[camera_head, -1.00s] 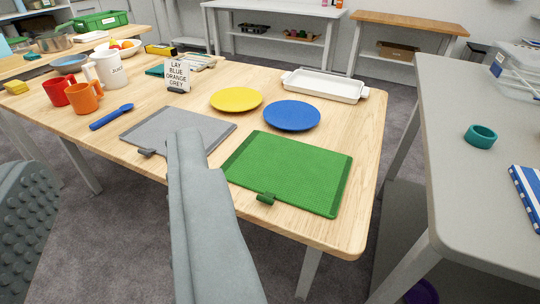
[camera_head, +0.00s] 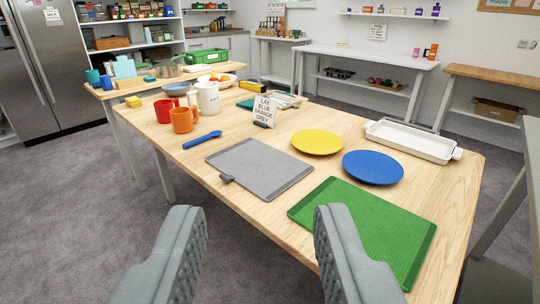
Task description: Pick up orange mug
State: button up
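The orange mug (camera_head: 184,120) stands upright on the left part of the wooden table, with its handle toward the right. A red mug (camera_head: 165,114) stands just behind and left of it, and a white jug (camera_head: 207,98) stands behind it to the right. My gripper (camera_head: 258,212) is in the foreground, its two grey fingers wide apart with nothing between them. It is in front of the table's near edge, well short of the orange mug and to its right in the picture.
On the wooden table (camera_head: 274,216) are a blue spoon (camera_head: 202,140), a grey mat (camera_head: 259,168), a green mat (camera_head: 366,225), a yellow plate (camera_head: 316,142), a blue plate (camera_head: 373,167), a white tray (camera_head: 411,141) and a sign (camera_head: 265,110). Open floor lies left of the table.

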aim_at(181, 120)
jog(key=i+j, duration=0.8)
jog(key=j, duration=0.25)
jog(key=i+j+u, duration=0.1)
jog(key=i+j, duration=0.65)
jog(key=j, duration=0.25)
jog(key=i+j, duration=0.8)
jog(key=j, duration=0.15)
jog(key=j+u, duration=0.05)
